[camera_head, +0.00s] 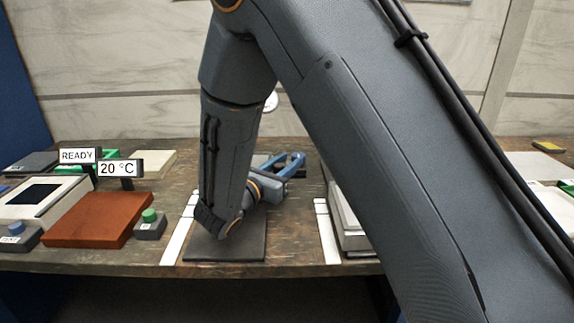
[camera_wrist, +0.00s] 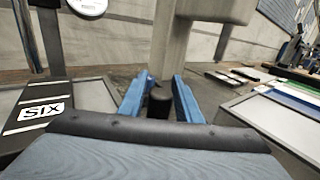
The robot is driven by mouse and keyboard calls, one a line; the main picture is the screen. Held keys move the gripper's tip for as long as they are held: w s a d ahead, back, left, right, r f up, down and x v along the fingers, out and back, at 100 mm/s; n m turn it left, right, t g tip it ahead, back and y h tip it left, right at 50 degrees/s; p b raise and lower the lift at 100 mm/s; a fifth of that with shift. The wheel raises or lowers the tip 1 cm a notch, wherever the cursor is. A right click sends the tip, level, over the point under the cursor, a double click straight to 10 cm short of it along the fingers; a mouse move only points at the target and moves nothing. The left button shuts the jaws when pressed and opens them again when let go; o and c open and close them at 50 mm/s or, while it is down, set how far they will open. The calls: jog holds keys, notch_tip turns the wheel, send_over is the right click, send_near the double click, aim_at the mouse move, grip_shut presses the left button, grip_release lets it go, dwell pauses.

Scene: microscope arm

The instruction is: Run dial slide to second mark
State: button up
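My gripper (camera_wrist: 163,92) has two blue fingers standing apart, so it is open. A short black knob (camera_wrist: 158,103) is between the fingers, in front of a pale upright column (camera_wrist: 172,45); I cannot tell whether either finger touches it. In the head view my gripper (camera_head: 296,160) is behind my forearm, over the bench, pointing right and away. A white round dial (camera_wrist: 88,5) is on a post at the upper left of the wrist view, and a sliver of a white disc (camera_head: 271,101) shows behind my arm. No slide marks can be read.
A pale framed box (camera_wrist: 285,125) is close on the right. In the head view, a brown plate (camera_head: 98,220), a READY sign (camera_head: 77,155) and a 20 °C sign (camera_head: 120,169) are left; a dark mat (camera_head: 228,248) lies below my wrist.

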aim_at(276, 171)
jog(key=shift+o, duration=0.6)
jog(key=v, duration=0.7)
jog(key=shift+s+a+b, duration=0.25)
jog(key=shift+s+b, duration=0.05)
jog(key=shift+b, duration=0.05)
